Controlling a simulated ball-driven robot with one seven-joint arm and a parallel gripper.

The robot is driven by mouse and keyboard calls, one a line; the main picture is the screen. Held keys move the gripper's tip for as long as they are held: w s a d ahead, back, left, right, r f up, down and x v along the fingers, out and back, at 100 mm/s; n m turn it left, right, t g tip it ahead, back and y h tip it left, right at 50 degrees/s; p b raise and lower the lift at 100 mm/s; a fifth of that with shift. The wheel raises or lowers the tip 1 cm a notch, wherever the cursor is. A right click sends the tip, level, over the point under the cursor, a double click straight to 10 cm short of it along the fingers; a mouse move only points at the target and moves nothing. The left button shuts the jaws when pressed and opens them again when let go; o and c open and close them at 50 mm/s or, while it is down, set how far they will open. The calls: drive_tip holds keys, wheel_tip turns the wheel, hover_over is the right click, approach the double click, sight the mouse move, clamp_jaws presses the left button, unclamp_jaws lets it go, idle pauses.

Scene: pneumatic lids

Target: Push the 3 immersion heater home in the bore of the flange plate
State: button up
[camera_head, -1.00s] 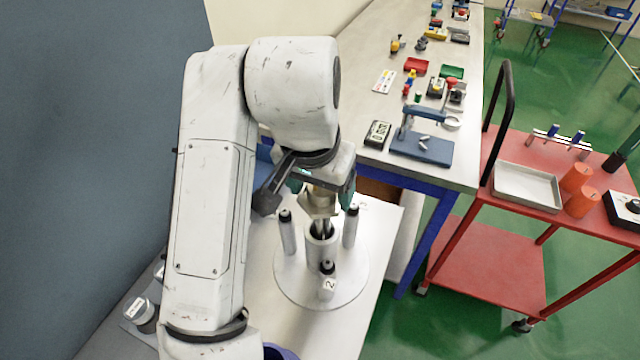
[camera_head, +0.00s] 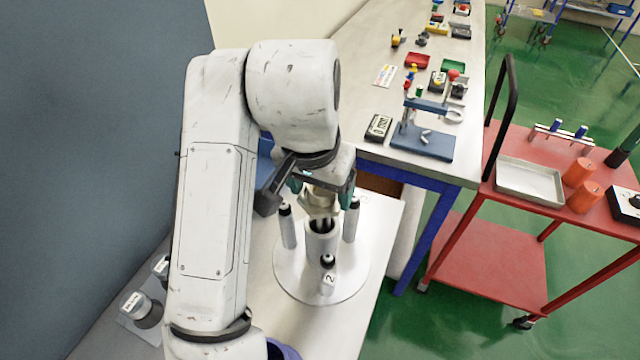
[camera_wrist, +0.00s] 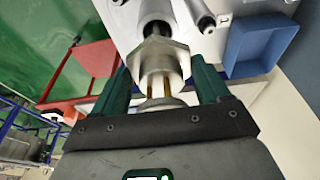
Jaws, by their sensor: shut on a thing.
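The flange plate (camera_head: 290,283) is a pale round disc on the bench, with a pale upright collar (camera_head: 322,245) around its dark central bore. My gripper (camera_head: 322,196) is over the collar, its green fingers shut on the immersion heater (camera_head: 321,208). In the wrist view, the heater's metal hex head (camera_wrist: 160,62) sits between the fingers, with brass pins towards my gripper. The heater's rods reach down to the bore mouth. A gap still shows between hex head and collar. How deep the rods sit is hidden.
Black-topped posts stand around the collar: left (camera_head: 287,227), right (camera_head: 351,222), and front (camera_head: 328,278), marked 2. A blue bin (camera_wrist: 258,48) is nearby. A blue-legged workbench (camera_head: 465,150) and red trolley (camera_head: 490,250) stand to the right.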

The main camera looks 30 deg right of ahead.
drive_tip(key=shift+s+a+b+x, duration=0.15)
drive_tip(key=shift+a+b+x, duration=0.05)
drive_tip(key=shift+b+x, duration=0.75)
drive_tip(key=shift+s+a+b+x, duration=0.2)
drive_tip(key=shift+b+x, duration=0.4)
drive_tip(key=shift+x, duration=0.55)
drive_tip(key=shift+s+a+b+x, duration=0.1)
drive_tip(key=shift+a+b+x, duration=0.1)
drive_tip(key=shift+b+x, duration=0.75)
drive_tip(key=o, duration=1)
drive_tip(key=shift+f, duration=0.25)
drive_tip(key=p+v, duration=0.7)
drive_tip(key=v, duration=1)
drive_tip(key=shift+s+a+r, duration=0.1)
drive_tip(key=shift+r, duration=0.25)
idle(0.3)
